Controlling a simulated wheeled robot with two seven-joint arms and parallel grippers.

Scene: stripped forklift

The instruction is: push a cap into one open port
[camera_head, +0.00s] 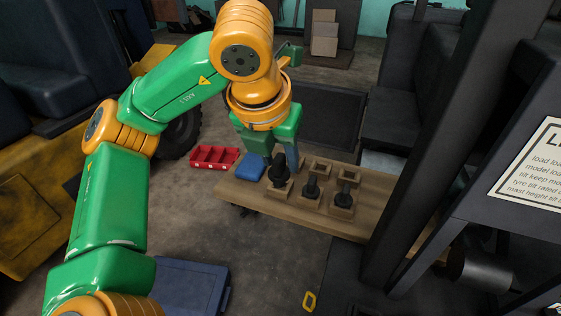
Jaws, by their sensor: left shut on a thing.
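My left gripper (270,152) points down over the left end of a wooden bench (365,218). It is shut on a dark piece (279,170), which looks like a cap, though the fingers and wrist partly hide the grip. The dark piece is over or in the left wooden block (277,189); I cannot tell how deep it sits. Two more dark upright pieces stand in wooden blocks to the right, a middle one (312,188) and a right one (345,194). Small wooden frames stand behind them. I cannot tell which port is open. My right gripper does not show.
A blue object (250,168) lies at the bench's left end, close to my gripper. A red divided tray (214,157) is left of the bench. A dark forklift mast post (450,110) and a sign board (535,170) stand at the right. A blue box (188,285) is in front.

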